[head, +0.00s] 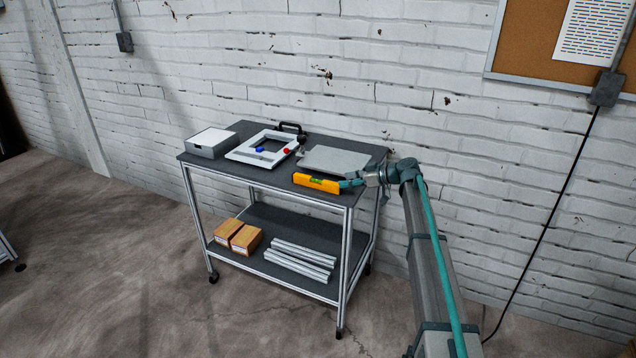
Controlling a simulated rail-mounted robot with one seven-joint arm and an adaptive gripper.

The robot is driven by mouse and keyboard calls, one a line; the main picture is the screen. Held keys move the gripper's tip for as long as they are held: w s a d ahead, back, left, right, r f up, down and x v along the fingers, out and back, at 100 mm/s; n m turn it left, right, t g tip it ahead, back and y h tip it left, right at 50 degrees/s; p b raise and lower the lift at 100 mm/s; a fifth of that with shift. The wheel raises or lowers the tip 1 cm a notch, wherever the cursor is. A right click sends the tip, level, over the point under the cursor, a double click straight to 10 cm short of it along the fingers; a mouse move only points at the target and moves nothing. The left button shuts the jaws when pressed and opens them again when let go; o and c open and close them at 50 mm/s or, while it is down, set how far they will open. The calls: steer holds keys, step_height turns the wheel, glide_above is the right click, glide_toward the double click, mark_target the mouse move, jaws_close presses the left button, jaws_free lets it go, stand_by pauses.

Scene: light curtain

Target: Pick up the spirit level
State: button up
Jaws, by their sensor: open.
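The spirit level (316,183) is a yellow-orange bar with a green vial in its middle. It lies along the front edge of the dark top of the cart (228,167), towards the right corner. My gripper (345,184) is at the right end of the level, reaching in from the right. The gripper is small in this view, so I cannot tell whether its fingers touch the level or straddle its end.
On the cart top are a grey-white box (211,143), a white frame (262,147) with small blue and red parts, a black handled item (291,129) and a grey plate (334,160). The lower shelf holds brown boxes (246,239) and metal profiles (300,258). A brick wall stands behind.

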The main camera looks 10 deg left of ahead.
mark_target(332, 183)
steer(key=shift+p+x, duration=1.1)
steer(key=shift+x, duration=2.75)
steer(key=shift+s+f, duration=0.1)
steer(key=shift+s, duration=0.05)
jaws_close()
